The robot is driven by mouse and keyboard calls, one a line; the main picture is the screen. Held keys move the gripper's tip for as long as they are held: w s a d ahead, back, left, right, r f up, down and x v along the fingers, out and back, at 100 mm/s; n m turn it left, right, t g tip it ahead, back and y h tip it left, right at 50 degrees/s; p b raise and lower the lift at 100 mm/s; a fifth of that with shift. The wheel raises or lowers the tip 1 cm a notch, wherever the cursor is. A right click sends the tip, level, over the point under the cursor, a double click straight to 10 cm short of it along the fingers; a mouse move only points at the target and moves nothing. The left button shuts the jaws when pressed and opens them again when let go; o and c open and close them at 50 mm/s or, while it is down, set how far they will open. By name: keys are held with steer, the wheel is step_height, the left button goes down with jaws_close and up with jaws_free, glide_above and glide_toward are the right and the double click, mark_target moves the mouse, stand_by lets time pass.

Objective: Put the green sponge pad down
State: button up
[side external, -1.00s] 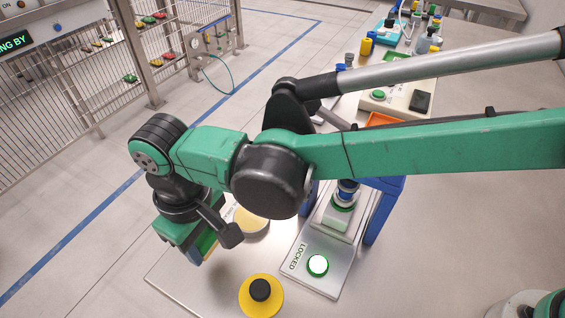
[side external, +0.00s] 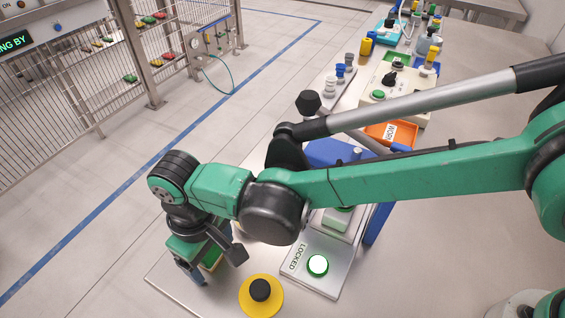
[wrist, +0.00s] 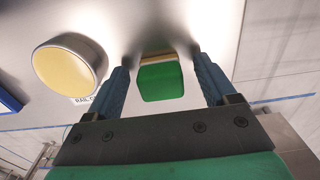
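The green sponge pad (wrist: 160,82) shows in the wrist view with a green face and a pale yellow layer at its far edge. It sits between the two blue fingers of my gripper (wrist: 161,68), with a clear gap on each side. My gripper is open around it, close above the metal tabletop. In the side external view the pad (side external: 212,259) is partly hidden by my gripper (side external: 206,262), near the table's left edge. Its underside is hidden, so I cannot tell directly whether it touches the table.
A yellow base with a black knob (side external: 261,291) stands at the front, near a plate marked LOCKED (side external: 323,277) with a lit green button. An orange tray (side external: 391,134) and several devices stand farther back.

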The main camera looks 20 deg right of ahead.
step_height(320, 180, up, 12)
steer(key=shift+r, duration=0.2)
stand_by(0.4)
steer(key=w+d+r+m+t+y, duration=0.4)
steer(key=w+d+r+m+y, duration=0.55)
steer(key=d+r+m, duration=0.4)
steer(key=s+d+f+n+t+h, duration=0.1)
steer(key=s+d+f+h, duration=0.2)
steer(key=d, duration=0.4)
steer(key=s+d+f+n+t+h, duration=0.1)
steer(key=s+d+f+n+h, duration=0.1)
steer(key=d+f, duration=0.3)
steer(key=s+d+f+n+t+h, duration=0.1)
steer(key=s+d+f+h, duration=0.3)
steer(key=d, duration=0.7)
steer(key=shift+s+f, duration=0.25)
steer(key=shift+s, duration=0.1)
steer(key=shift+n+h, duration=0.25)
